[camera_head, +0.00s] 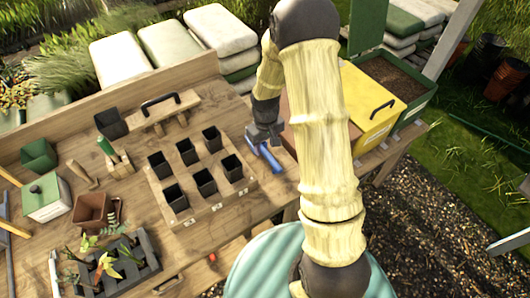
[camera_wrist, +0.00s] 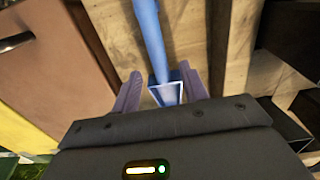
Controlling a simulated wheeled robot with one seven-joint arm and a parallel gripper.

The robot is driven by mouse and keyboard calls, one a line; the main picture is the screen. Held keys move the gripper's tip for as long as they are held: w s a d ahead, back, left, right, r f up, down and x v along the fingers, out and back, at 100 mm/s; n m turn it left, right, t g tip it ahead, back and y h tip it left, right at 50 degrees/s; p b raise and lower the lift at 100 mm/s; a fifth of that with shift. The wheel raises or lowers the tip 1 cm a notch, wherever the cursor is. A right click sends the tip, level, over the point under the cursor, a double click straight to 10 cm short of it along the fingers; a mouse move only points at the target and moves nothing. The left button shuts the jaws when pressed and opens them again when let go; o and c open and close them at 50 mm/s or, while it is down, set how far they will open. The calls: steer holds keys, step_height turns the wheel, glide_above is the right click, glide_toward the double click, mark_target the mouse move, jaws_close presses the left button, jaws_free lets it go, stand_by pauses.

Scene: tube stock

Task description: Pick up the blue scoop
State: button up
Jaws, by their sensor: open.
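The blue scoop (camera_head: 270,157) lies on the wooden bench, just right of the rack of black pots in the head view. In the wrist view the blue scoop (camera_wrist: 152,40) runs down from the top edge, and its lower end lies between my two fingers. My gripper (camera_head: 264,142) is at the scoop's upper end in the head view. In the wrist view my gripper (camera_wrist: 160,85) is open, with one finger on each side of the scoop. Whether a finger touches it I cannot tell.
A wooden rack (camera_head: 185,222) with several black pots stands left of the scoop. A yellow bin (camera_head: 366,108) and a brown box (camera_wrist: 50,70) stand close on the other side. A green box (camera_head: 46,198) and a seedling tray (camera_head: 142,276) are further left.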

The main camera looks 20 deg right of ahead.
mark_target(263, 152)
steer(key=shift+w+f, duration=0.1)
steer(key=shift+f, duration=1.35)
steer(key=shift+c, duration=0.4)
jaws_close()
